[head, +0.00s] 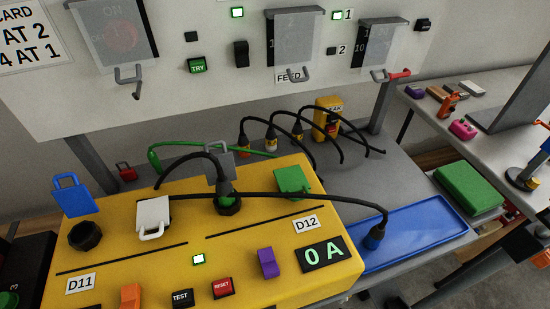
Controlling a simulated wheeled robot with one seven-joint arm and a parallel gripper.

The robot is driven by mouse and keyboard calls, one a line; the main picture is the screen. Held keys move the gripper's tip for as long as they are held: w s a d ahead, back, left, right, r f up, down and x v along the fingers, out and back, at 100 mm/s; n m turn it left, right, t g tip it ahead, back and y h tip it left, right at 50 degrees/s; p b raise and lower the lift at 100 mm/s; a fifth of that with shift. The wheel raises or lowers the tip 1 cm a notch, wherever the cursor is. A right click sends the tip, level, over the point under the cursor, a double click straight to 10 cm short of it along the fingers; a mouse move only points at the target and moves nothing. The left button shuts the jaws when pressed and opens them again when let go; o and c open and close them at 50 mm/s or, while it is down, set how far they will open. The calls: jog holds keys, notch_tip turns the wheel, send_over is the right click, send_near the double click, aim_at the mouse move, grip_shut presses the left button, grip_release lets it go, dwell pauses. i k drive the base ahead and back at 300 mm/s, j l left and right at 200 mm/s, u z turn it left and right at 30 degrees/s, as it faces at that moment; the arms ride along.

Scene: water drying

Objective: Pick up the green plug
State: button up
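A green cable with a thicker green end (154,161), which looks like the green plug, arches behind the left back of the yellow box (120,240). The lower part of this end is hard to make out. A dark grey-green plug (225,188) stands upright in the D12 socket (228,206), with a black cable and a grey padlock-shaped tag (219,160) at it. A flat green padlock-shaped piece (292,180) lies on the box to its right. My gripper is not in view.
A dark blue plug (374,238) lies at the blue tray (415,232). Several black-cabled plugs stand behind the box, near a yellow unit (327,118). The D11 socket (85,236) looks empty, with a blue padlock (73,194) behind it. A white padlock (152,217) is on the box.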

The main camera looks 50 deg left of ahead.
aim_at(223, 187)
jog(key=u, duration=0.45)
jog(key=l+u, duration=0.15)
jog(key=u, duration=0.75)
jog(key=l+u, duration=0.15)
jog(key=u, duration=0.3)
jog(key=l+u, duration=0.1)
jog(key=u, duration=0.35)
